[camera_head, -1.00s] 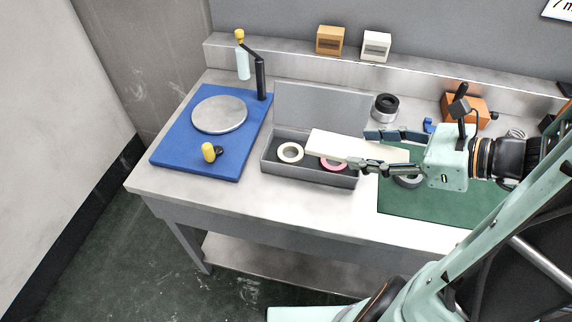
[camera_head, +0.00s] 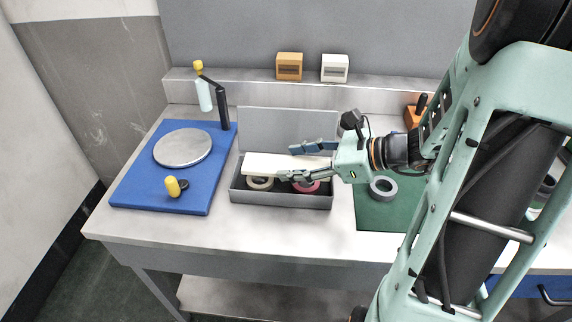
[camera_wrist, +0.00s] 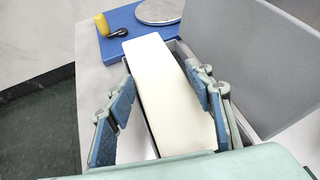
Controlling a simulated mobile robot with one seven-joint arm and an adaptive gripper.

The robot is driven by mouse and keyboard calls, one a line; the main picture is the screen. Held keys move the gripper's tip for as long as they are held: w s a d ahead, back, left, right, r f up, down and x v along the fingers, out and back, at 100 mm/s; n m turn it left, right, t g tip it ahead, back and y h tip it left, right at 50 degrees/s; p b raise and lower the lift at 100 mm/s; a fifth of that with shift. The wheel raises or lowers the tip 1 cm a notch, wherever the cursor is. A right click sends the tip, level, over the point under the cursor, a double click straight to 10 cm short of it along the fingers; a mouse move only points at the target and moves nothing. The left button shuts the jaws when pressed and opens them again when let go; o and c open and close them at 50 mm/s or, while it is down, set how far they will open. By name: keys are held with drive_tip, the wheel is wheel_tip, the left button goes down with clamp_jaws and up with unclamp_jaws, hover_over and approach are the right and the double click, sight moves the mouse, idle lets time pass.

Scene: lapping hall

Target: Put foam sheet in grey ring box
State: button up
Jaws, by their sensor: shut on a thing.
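The foam sheet (camera_head: 268,163) is a flat white slab, held about level above the grey ring box and covering part of its opening. My gripper (camera_head: 288,162) is shut on it, one finger along each long side; the wrist view shows the sheet (camera_wrist: 165,90) between the blue finger pads (camera_wrist: 162,100). The grey ring box (camera_head: 280,199) is open, its lid (camera_head: 275,128) standing upright at the back. A cream ring (camera_head: 260,185) and a pink ring (camera_head: 306,187) lie inside, partly hidden by the sheet and fingers. In the wrist view the lid (camera_wrist: 260,60) stands at the right.
A blue mat (camera_head: 140,190) with a grey disc (camera_head: 182,147) and yellow-knobbed tool (camera_head: 174,187) lies left of the box. A grey ring (camera_head: 383,188) rests on a green mat (camera_head: 375,215) to the right. Two small blocks, orange (camera_head: 289,66) and white (camera_head: 335,68), sit on the back ledge.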

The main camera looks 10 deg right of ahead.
sight(301, 163)
drive_tip(key=shift+w+a+f, duration=0.15)
drive_tip(key=shift+w+f, duration=0.85)
drive_tip(key=shift+f, duration=0.25)
drive_tip(key=shift+w+f+b, duration=0.15)
drive_tip(key=shift+f+b, duration=0.5)
drive_tip(key=shift+f, duration=1)
drive_tip(key=shift+f, duration=0.15)
drive_tip(key=o, duration=0.8)
